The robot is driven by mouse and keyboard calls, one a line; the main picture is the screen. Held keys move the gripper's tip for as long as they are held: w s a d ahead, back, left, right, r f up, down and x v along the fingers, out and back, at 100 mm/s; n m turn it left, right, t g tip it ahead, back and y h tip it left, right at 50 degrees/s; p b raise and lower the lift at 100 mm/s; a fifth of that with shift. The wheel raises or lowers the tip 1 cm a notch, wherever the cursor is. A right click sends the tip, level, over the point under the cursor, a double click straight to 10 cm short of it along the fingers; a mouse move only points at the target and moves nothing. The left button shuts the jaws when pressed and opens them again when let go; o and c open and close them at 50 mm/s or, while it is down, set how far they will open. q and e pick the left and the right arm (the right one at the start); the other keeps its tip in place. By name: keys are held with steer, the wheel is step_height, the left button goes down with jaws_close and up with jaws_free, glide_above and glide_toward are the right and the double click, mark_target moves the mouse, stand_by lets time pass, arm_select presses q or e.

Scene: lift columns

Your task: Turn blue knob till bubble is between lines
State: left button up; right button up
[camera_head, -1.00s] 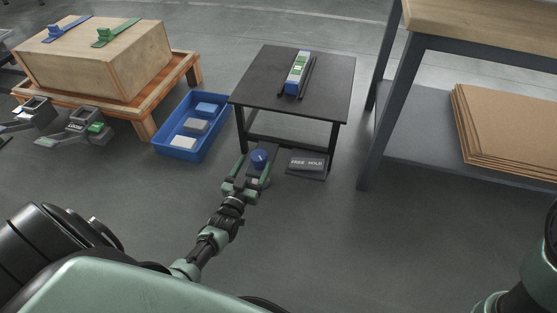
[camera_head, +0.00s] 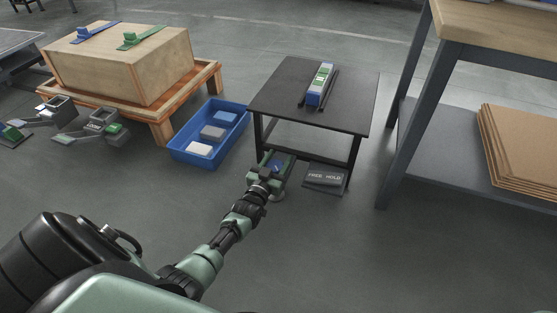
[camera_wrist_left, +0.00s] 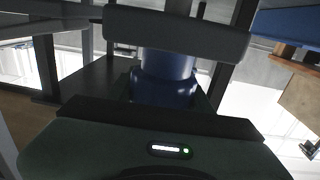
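The blue knob (camera_head: 277,166) is low at the front left leg of the small black table and is partly covered by my left gripper (camera_head: 276,164). In the left wrist view the blue knob (camera_wrist_left: 166,78) lies between the two dark fingers, one above it and one below. Whether the fingers press on it I cannot tell. The level (camera_head: 319,84), blue and white with a green part, lies on the black tabletop (camera_head: 350,98). Its bubble and lines are too small to read. My right gripper is out of view.
A dark pedal marked FREE HOLD (camera_head: 325,178) is on the floor right of the knob. A blue bin (camera_head: 178,156) with several blocks stands left of the table. A wooden crate (camera_head: 120,65) sits on a pallet behind it. A workbench (camera_head: 490,35) stands at the right.

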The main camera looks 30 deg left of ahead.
arm_select(q)
steer(key=c, duration=0.6)
steer(key=shift+c, duration=0.2)
steer(key=shift+h, duration=0.3)
steer(key=m+h+b, duration=0.2)
steer(key=h, duration=0.1)
steer(key=m+h+b, duration=0.1)
steer(key=h, duration=0.1)
steer(key=shift+d+f+m, duration=0.25)
steer(key=shift+d+m, duration=0.1)
steer(key=shift+m, duration=0.05)
steer(key=m+g+h+b, duration=0.1)
steer(key=m+h+b, duration=0.1)
steer(key=h, duration=0.1)
steer(key=d+m+g+h+b, duration=0.1)
steer(key=h+b, duration=0.1)
steer(key=h, duration=0.1)
steer(key=shift+s+m, duration=0.15)
steer(key=shift+m, duration=0.25)
steer(key=shift+s+d+r+m+g+h+b, duration=0.15)
steer(key=shift+m+g+h+b, duration=0.25)
steer(key=shift+h+b, duration=0.2)
steer(key=shift+s+d+m+g+h+b, duration=0.1)
steer(key=shift+m+g+h+b, duration=0.2)
steer(key=shift+m+h+b, duration=0.25)
steer(key=o, duration=1.4)
steer(key=shift+r, duration=0.1)
steer(key=shift+c, duration=0.2)
